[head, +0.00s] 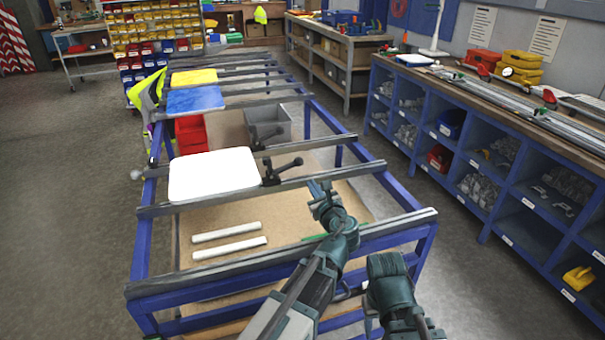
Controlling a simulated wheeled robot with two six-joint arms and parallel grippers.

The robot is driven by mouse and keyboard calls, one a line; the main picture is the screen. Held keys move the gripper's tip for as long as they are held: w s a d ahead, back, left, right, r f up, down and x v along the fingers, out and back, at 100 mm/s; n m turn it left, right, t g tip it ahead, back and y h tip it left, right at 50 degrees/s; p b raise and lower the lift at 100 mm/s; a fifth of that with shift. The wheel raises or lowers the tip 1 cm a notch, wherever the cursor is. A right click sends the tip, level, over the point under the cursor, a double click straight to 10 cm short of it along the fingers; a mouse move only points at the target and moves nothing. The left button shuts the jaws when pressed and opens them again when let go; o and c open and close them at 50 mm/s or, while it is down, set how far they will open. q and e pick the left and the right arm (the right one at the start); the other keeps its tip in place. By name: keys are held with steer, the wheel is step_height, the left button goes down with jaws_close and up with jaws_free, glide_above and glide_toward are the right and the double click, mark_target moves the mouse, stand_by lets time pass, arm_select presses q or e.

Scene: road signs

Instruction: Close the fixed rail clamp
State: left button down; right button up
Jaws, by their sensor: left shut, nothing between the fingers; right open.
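Two dark clamps with lever handles sit on the frame's rails at the right edge of the white sign plate (213,174). The nearer rail clamp (272,176) has its lever sticking out up and to the right, with a round knob at its end. The farther clamp (257,142) has a similar raised lever. I cannot tell which one is the fixed clamp. My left gripper (322,188) is shut and empty, to the right of and nearer than the near clamp, apart from it. My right gripper (386,264) is lower right, over the frame's near corner; its fingers are hard to make out.
The blue frame with grey rails (380,232) carries blue (195,100) and yellow (194,77) plates farther back. Two white bars (228,246) lie on the board below. Red (191,134) and grey (269,123) bins stand under the rails. Blue shelving (500,180) lines the right.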

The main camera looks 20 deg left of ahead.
arm_select(q)
steer(key=b+x, duration=0.1)
steer(key=x, duration=0.9)
stand_by(0.4)
steer(key=shift+r+n, duration=0.3)
